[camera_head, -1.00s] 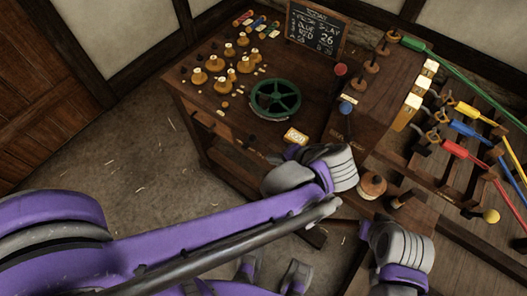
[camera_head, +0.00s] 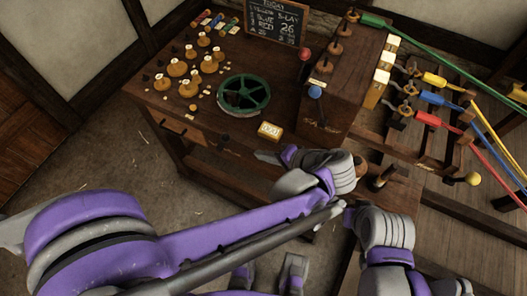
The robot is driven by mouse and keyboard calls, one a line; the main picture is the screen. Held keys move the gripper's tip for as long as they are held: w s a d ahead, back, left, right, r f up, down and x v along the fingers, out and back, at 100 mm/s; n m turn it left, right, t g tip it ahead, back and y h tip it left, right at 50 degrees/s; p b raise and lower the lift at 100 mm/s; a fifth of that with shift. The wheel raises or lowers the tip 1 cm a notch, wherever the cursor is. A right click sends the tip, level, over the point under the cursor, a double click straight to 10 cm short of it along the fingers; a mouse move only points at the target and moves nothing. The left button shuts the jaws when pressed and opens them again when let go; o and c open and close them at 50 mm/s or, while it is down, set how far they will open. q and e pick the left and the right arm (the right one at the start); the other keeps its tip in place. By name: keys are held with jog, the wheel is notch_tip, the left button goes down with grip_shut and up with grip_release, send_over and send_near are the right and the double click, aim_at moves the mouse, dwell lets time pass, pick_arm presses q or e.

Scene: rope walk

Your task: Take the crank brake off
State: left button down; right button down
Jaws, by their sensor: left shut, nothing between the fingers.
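I cannot tell for sure which part is the crank brake. A dark wooden peg or handle (camera_head: 383,178) stands at the bench's right front, beside a round wooden knob (camera_head: 361,166) partly hidden by my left wrist. A crank-like rod with a yellow knob (camera_head: 473,179) sticks out at the right. Red (camera_head: 305,54) and blue (camera_head: 315,92) knobs are on and by the wooden box. My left gripper (camera_head: 262,156) is shut and empty, just in front of the bench edge below the number card. My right gripper (camera_head: 348,214) is lower right, its fingers mostly hidden.
A green handwheel (camera_head: 244,96), the number card (camera_head: 270,130) and several wooden bobbins (camera_head: 190,88) are on the bench (camera_head: 150,92). A chalkboard (camera_head: 276,20) stands behind. Coloured strands (camera_head: 480,130) run from hooks at the right. Floor on the left is clear.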

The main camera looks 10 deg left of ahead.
aim_at(226, 139)
pick_arm(q)
jog(key=x, duration=0.3)
jog(key=r+x, duration=0.1)
jog(key=x, duration=0.2)
jog(key=a+x, duration=0.1)
jog(key=x, duration=0.1)
jog(key=shift+w+a+r, duration=0.1)
jog(key=shift+w+a, duration=0.25)
jog(key=shift+w, duration=0.05)
jog(key=shift+w+a+r, duration=0.1)
jog(key=shift+w+a, duration=0.2)
jog(key=shift+a, duration=0.1)
jog(key=shift+a+r, duration=0.1)
jog(key=shift+a+r+h+p, duration=0.3)
jog(key=shift+r+h+p, duration=0.1)
jog(key=shift+p, duration=0.15)
jog(key=a+h+p, duration=0.1)
jog(key=w+a+r+g+h+p, duration=0.1)
jog(key=a+p, duration=0.1)
jog(key=shift+r+h, duration=0.3)
jog(key=shift+r, duration=0.05)
jog(key=shift+w+a+r+n+g+h+p, duration=0.1)
jog(key=shift+w+a+g+h+p, duration=0.2)
jog(key=shift+a+h, duration=0.5)
jog(key=shift+w+a+f+n+g+h+p, duration=0.1)
jog(key=shift+w+a+g+h+p, duration=0.2)
jog(key=shift+a+h, duration=0.5)
jog(key=shift+w+a+r+n+g+h+p, duration=0.1)
jog(key=shift+w+a+g+h+p, duration=0.25)
jog(key=shift+a, duration=0.75)
